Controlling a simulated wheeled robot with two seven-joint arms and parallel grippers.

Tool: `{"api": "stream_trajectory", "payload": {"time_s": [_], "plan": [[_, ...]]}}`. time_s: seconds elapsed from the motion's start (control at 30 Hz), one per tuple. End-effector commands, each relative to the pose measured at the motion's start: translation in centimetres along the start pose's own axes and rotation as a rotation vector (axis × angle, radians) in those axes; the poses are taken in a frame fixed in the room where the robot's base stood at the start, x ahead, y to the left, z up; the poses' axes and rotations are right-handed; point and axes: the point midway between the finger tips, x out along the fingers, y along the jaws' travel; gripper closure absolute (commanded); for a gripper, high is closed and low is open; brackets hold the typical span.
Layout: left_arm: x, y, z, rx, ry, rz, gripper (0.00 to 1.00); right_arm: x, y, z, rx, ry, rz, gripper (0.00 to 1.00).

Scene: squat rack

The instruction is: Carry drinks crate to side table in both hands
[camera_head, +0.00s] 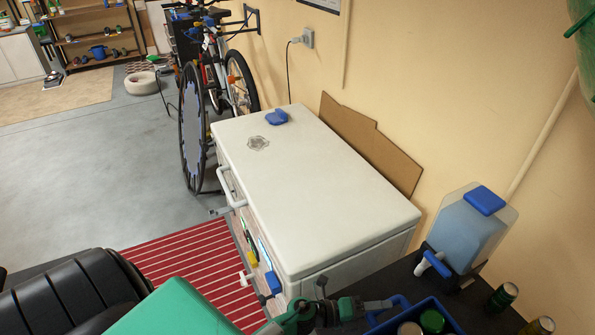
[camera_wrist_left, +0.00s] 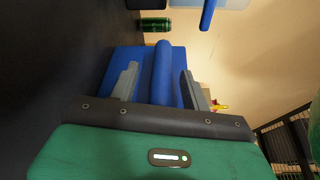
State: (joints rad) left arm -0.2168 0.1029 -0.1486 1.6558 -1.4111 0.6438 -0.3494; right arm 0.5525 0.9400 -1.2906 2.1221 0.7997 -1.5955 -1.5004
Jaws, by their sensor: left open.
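The drinks crate (camera_head: 450,313) is blue and stands on a dark tabletop (camera_head: 480,317) at the bottom right of the head view, cut off by the frame edge. Can tops, one green, show inside it. In the left wrist view the crate (camera_wrist_left: 140,60) shows its blue handle bar (camera_wrist_left: 162,72). My left gripper (camera_head: 372,306) is open at the crate's left side. In the left wrist view its grey fingers stand on either side of the bar, with gaps visible. My right gripper is not in view. I cannot tell which surface is the side table.
A white chest freezer (camera_head: 310,180) stands left of the dark tabletop. A drink dispenser (camera_head: 470,228) and loose cans (camera_head: 502,297) stand near the crate. A red striped mat (camera_head: 185,265) lies on the floor. Bicycles (camera_head: 235,85) stand behind; grey floor (camera_head: 85,185) at left is clear.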

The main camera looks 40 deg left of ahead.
Motion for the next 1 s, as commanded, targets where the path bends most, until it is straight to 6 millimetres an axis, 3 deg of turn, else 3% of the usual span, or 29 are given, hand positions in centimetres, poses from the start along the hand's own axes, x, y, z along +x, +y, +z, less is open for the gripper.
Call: {"api": "stream_trajectory", "payload": {"time_s": [0.03,0.13,0.33,0.37,0.43,0.5,1.0], "plan": [[0.01,-0.01,-0.03,-0.001,0.001,0.000,0.45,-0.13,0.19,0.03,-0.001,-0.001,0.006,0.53],[0.01,-0.02,-0.07,-0.001,0.001,0.000,0.27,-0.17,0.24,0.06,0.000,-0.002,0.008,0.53],[0.03,-0.03,-0.12,-0.002,0.002,-0.001,0.27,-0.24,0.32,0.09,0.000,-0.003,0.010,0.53],[-0.18,0.82,-0.42,-0.005,0.005,0.013,0.27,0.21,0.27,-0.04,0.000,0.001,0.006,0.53],[-0.16,0.76,-0.41,-0.006,0.005,0.011,0.27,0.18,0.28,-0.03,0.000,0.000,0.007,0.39],[-0.11,0.61,-0.35,-0.005,0.004,0.009,0.27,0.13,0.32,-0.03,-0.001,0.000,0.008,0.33],[0.01,0.20,-0.21,-0.003,0.003,0.002,0.27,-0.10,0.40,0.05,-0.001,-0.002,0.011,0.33]]}}
